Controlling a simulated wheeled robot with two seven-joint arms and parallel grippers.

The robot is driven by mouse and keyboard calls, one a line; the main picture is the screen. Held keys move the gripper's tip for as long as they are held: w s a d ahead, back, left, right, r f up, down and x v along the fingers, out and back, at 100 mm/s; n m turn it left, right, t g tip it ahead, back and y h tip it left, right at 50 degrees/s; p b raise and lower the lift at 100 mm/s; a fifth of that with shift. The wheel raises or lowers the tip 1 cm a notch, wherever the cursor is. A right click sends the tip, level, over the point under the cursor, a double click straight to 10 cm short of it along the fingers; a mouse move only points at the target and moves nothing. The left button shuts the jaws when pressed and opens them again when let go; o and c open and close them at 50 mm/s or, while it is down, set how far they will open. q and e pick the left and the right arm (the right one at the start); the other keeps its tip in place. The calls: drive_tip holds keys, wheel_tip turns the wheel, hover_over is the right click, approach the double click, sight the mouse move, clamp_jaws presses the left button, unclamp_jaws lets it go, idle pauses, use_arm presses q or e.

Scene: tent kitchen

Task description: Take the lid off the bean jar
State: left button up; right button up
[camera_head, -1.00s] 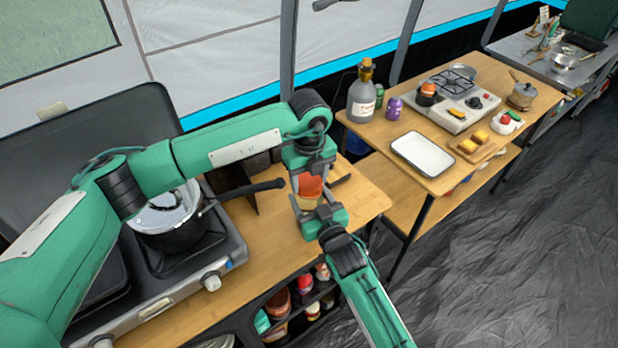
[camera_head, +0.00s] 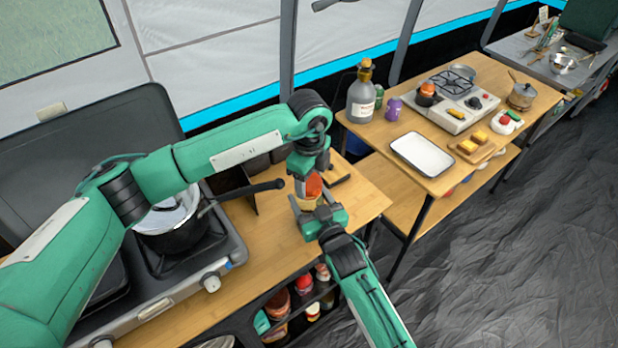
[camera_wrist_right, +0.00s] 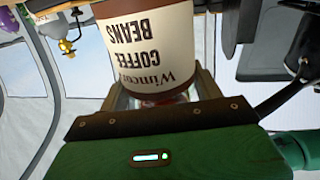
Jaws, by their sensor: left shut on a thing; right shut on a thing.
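The bean jar (camera_head: 314,187) is held between my two grippers above the small table, with an orange-brown part showing. In the right wrist view the jar (camera_wrist_right: 150,45) has a cream label reading "COFFEE BEANS", upside down in the picture. My left gripper (camera_head: 303,180) comes from above and is shut at the jar's top, where the lid is. My right gripper (camera_head: 310,208) is shut around the jar's lower part, and its fingers flank the jar in its wrist view. The lid is hidden by the left gripper. I cannot tell whether it is apart from the jar.
A stove (camera_head: 215,258) with a pot (camera_head: 178,238) stands at left, its dark handle pointing toward the jar. The wooden table (camera_head: 262,245) has bare room. A second table (camera_head: 378,148) at right holds a white tray (camera_head: 421,153), a bottle (camera_head: 361,100) and a burner.

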sight(309, 181)
use_arm(q)
drive_tip(key=shift+r, duration=1.1)
drive_tip(key=shift+r, duration=2)
use_arm(e)
drive_tip(key=o, duration=2)
drive_tip(key=shift+c, duration=0.2)
drive_tip(key=shift+s, duration=0.1)
